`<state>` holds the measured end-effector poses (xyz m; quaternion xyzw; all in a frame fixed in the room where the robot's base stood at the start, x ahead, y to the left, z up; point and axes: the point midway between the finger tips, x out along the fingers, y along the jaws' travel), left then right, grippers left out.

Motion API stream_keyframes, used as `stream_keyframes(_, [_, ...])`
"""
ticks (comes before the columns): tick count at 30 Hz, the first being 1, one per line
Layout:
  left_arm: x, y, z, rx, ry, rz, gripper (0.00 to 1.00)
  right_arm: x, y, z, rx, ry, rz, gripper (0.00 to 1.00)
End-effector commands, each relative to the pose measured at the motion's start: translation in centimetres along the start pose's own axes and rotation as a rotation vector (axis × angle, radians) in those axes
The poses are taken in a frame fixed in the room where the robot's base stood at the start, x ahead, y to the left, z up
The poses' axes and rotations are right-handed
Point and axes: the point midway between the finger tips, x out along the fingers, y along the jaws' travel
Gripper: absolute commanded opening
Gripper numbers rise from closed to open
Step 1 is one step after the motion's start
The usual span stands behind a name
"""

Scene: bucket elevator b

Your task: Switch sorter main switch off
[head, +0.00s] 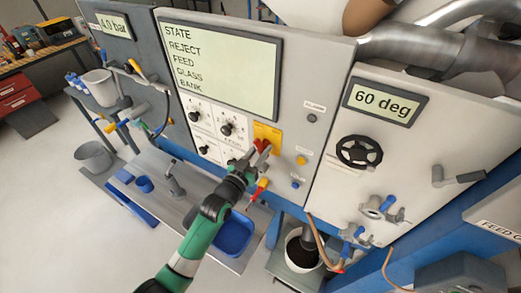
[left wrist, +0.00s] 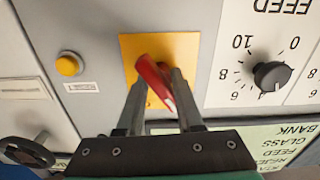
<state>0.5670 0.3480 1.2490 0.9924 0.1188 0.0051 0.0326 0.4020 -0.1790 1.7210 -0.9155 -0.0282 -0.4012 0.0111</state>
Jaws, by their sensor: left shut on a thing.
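The main switch is a red handle on a yellow plate (head: 266,132) on the sorter panel, right of the dials and below the large screen. In the left wrist view the red handle (left wrist: 154,80) stands tilted on its yellow plate (left wrist: 185,52). My left gripper (left wrist: 157,92) has one finger on each side of the handle and is shut on it. In the head view my left gripper (head: 252,158) reaches up to the switch and partly hides it. My right gripper is not in view.
The screen (head: 218,62) reads STATE, REJECT, FEED, GLASS, BANK. A dial (left wrist: 272,76) sits beside the switch, and a yellow button (left wrist: 68,65) is on its other side. A black handwheel (head: 359,152) is at the right. A blue tray (head: 234,236) lies below.

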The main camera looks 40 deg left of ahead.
Motion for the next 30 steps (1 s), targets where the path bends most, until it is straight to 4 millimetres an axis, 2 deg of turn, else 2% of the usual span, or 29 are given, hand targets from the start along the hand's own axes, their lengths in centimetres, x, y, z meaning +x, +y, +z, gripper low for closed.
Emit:
stream_keyframes(21, [-0.04,0.08,0.4,-0.001,-0.01,0.002,0.0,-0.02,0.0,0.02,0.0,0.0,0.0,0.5])
stream_keyframes(22, [-0.04,0.08,0.4,-0.001,-0.01,0.002,0.39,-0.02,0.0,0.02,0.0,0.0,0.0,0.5])
stream_keyframes(27, [-0.03,0.06,0.29,-0.001,-0.007,0.001,0.67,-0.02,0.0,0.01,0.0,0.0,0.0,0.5])
stream_keyframes(30, [-0.02,0.04,0.21,-0.001,-0.005,0.001,0.67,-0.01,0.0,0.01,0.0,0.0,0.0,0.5])
